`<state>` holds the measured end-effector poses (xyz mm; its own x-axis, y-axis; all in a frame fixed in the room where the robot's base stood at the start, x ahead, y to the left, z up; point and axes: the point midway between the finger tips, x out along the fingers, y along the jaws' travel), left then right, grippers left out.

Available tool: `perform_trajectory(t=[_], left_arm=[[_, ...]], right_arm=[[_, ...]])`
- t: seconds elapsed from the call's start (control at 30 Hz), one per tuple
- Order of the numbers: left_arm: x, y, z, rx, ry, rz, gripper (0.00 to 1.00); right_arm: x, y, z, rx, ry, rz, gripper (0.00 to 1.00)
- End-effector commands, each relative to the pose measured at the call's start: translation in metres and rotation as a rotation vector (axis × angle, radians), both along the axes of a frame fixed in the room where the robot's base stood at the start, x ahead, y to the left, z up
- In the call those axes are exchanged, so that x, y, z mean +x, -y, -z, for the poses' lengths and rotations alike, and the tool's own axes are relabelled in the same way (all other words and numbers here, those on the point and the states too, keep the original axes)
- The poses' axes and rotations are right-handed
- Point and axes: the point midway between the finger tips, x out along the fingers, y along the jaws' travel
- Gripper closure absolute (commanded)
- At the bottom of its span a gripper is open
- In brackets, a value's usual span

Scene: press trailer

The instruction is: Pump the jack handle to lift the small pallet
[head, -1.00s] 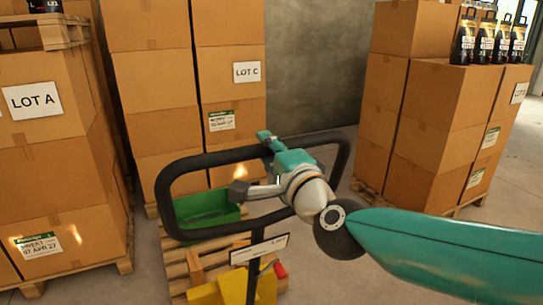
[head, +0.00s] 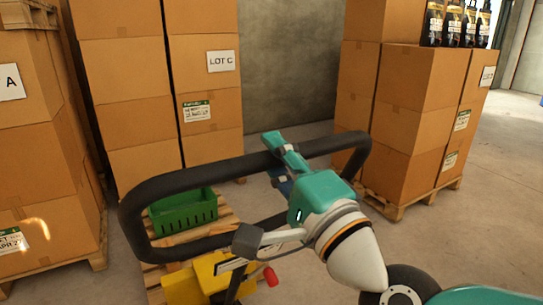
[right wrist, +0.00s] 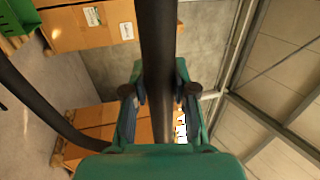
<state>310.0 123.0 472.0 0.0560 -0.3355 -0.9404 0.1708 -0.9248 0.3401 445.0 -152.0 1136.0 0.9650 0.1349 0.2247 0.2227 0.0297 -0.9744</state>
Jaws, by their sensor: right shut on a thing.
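The jack handle (head: 190,180) is a black rounded loop in the middle of the head view, tilted toward me. My right gripper (head: 279,152) is shut on the right part of its upper bar. In the right wrist view the handle bar (right wrist: 157,70) runs between the two fingers of the gripper (right wrist: 158,98). The yellow jack body (head: 195,280) with a red knob shows below the loop. The small wooden pallet (head: 228,213) lies behind it, partly hidden, with a green crate (head: 183,216) on it. My left gripper is out of view.
Tall box stacks stand at the left (head: 40,150), in the middle behind the crate (head: 150,85) and on a pallet at the right (head: 415,120). Black bottles (head: 452,25) stand on the right stack. Bare concrete floor (head: 470,240) is open at the right.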

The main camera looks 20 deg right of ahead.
Motion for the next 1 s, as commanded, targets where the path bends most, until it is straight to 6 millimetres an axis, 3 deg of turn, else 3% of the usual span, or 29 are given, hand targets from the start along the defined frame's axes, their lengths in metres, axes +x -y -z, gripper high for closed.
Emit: perform_trajectory(t=[0.03, 0.17, 0.57, 0.77, 1.0], left_arm=[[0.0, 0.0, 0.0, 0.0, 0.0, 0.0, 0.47], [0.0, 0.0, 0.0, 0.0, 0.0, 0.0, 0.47], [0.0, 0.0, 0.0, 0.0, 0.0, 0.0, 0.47], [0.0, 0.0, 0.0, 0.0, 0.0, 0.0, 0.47], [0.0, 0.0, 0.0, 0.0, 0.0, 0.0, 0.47]], right_arm=[[0.001, -0.001, 0.002, 0.001, -0.006, -0.001, 0.69], [0.001, -0.001, 0.002, 0.001, -0.005, -0.003, 0.47], [-0.004, -0.001, 0.001, 0.001, -0.001, -0.005, 0.47], [-0.028, 0.002, 0.006, 0.002, 0.001, -0.009, 0.47], [-0.078, 0.008, 0.018, 0.005, 0.003, -0.012, 0.47]])
